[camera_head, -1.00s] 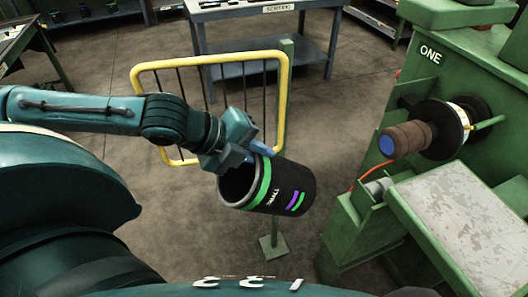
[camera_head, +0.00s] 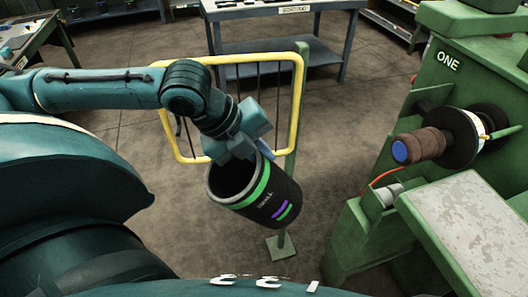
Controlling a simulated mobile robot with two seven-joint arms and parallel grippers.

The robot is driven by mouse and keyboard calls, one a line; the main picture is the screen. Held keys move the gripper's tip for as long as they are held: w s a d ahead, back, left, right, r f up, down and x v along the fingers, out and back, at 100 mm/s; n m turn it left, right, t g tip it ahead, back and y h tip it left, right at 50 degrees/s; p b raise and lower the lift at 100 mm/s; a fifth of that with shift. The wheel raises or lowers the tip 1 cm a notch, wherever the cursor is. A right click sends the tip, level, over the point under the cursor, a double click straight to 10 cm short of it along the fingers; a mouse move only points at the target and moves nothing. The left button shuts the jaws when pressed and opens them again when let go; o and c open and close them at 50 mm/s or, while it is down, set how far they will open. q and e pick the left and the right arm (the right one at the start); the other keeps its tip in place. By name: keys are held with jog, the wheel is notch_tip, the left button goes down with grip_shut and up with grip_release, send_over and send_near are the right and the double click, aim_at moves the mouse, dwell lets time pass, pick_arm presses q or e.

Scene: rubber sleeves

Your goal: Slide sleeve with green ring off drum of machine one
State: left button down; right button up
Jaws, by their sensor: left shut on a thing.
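The black sleeve with a green ring (camera_head: 273,205) is in the middle of the head view, tilted, with its open end toward the upper left. It also carries short purple and green marks. My left gripper (camera_head: 262,152) is shut on the sleeve's upper rim and holds it in the air, clear of the machine. Machine one (camera_head: 443,95), green and labelled ONE, stands at the right. Its drum (camera_head: 428,144), brown with a blue end, sticks out bare to the left from a black disc. My right gripper is not in view.
A yellow-framed barrier (camera_head: 297,100) on a green post stands just behind the sleeve. A worn grey plate (camera_head: 470,225) juts from the machine below the drum. A labelled table (camera_head: 285,25) stands at the back. Open floor lies between sleeve and machine.

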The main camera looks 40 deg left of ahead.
pick_arm(q)
jog(key=shift+s+a+r+g+y, duration=0.45)
jog(key=shift+s+g+y, duration=0.15)
jog(key=shift+g, duration=0.15)
jog(key=shift+s+a+r+g+y, duration=0.45)
jog(key=shift+g+y, duration=0.15)
jog(key=shift+g, duration=0.15)
jog(key=shift+s+a+r+g+y, duration=0.45)
jog(key=shift+s+a+g, duration=0.1)
jog(key=shift+s, duration=0.15)
jog(key=shift+s+a+r+g+y, duration=0.35)
jog(key=shift+s+a+r+g, duration=0.15)
jog(key=shift+s, duration=0.2)
jog(key=shift+f, duration=0.1)
